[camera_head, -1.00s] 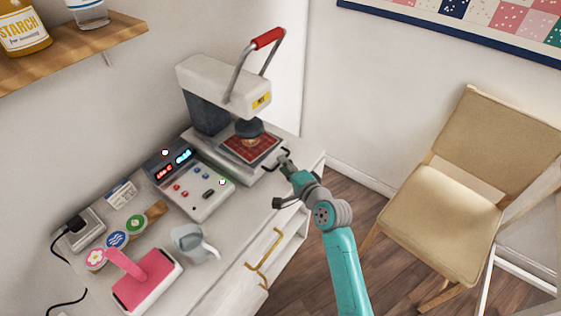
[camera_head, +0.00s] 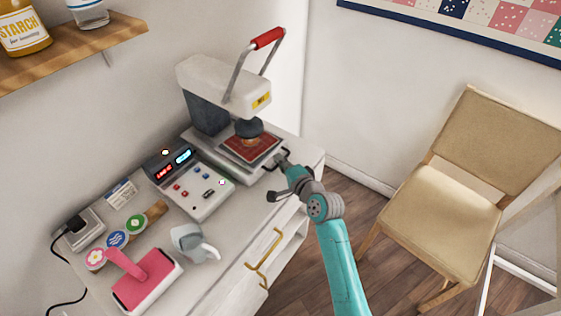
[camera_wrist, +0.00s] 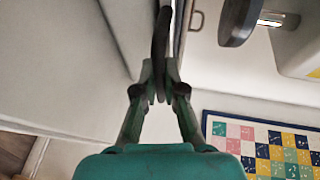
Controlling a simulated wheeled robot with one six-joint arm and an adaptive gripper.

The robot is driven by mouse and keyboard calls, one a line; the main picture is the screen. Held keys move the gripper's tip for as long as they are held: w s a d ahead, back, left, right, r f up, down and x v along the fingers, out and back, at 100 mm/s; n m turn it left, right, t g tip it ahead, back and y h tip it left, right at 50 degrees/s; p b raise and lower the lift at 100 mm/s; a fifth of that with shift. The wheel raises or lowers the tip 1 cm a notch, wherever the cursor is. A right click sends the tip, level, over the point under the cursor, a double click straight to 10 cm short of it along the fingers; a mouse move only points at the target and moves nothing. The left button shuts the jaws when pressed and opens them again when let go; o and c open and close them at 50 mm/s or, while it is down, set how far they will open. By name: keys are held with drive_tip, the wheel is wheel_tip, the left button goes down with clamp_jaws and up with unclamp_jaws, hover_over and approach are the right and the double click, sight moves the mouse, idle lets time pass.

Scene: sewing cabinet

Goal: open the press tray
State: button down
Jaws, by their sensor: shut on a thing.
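The heat press (camera_head: 222,85) stands at the back of the cabinet top, its red-gripped lever (camera_head: 268,38) raised. Its press tray (camera_head: 250,149), a red plate in a pale frame, lies under the round dark press head (camera_head: 249,128). A dark handle (camera_head: 270,166) is at the tray's front edge. My gripper (camera_head: 284,160) is at that handle, reaching from the right. In the wrist view, my gripper (camera_wrist: 159,85) is shut on the dark handle bar (camera_wrist: 161,45), which passes between the fingertips. The head view hides part of the grip behind my wrist.
A control box (camera_head: 190,185) with lit displays sits left of the press. A chair (camera_head: 445,205) stands right. A brass drawer handle (camera_head: 264,258) juts from the cabinet front.

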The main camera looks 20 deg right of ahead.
drive_tip(key=s+d, duration=0.9)
drive_tip(key=s, duration=0.3)
drive_tip(key=shift+s, duration=0.1)
drive_tip(key=c, duration=1.2)
unclamp_jaws()
drive_tip(key=shift+c, duration=0.2)
drive_tip(key=v, duration=1.2)
drive_tip(key=shift+a, duration=0.1)
